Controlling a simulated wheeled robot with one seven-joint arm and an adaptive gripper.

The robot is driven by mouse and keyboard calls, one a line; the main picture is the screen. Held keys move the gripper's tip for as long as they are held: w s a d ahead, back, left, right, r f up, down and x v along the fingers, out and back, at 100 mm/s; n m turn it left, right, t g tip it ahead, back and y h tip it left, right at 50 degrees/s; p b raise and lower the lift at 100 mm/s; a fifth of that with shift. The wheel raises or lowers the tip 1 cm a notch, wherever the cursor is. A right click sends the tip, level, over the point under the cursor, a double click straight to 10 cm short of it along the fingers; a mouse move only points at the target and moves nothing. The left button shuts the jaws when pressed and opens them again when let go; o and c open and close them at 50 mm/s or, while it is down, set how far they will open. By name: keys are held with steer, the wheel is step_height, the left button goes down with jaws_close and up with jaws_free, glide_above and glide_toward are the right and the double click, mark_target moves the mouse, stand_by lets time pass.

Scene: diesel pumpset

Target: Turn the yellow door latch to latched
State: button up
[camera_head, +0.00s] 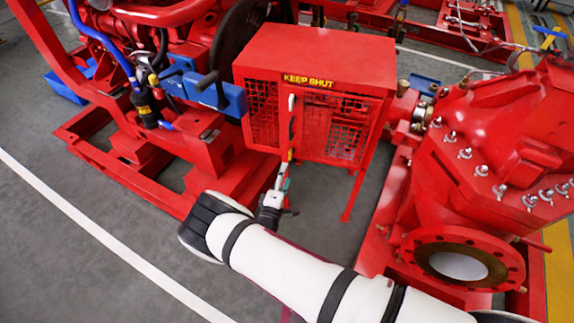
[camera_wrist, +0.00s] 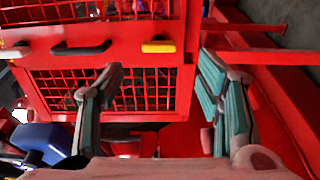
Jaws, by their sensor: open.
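The yellow door latch (camera_head: 290,154) is low on the front of a red mesh cage (camera_head: 313,52) marked KEEP SHUT. In the wrist view the latch (camera_wrist: 158,47) is a short bar lying along the red door strip, in line with the black handle (camera_wrist: 81,48). My gripper (camera_head: 281,176) is just below and in front of the latch. In the wrist view my gripper (camera_wrist: 160,68) is open and empty, with one finger on each side of the latch's line. The fingertips appear short of the latch, with no visible contact.
A white-and-black handle piece (camera_head: 291,102) sits higher on the same door strip. A red pump casing with a flange (camera_head: 465,262) stands close on the right. Red engine framing (camera_head: 190,150) is on the left. Grey floor (camera_head: 90,220) is clear at lower left.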

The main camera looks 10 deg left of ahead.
steer(key=shift+s+a, duration=0.2)
steer(key=shift+s, duration=1.55)
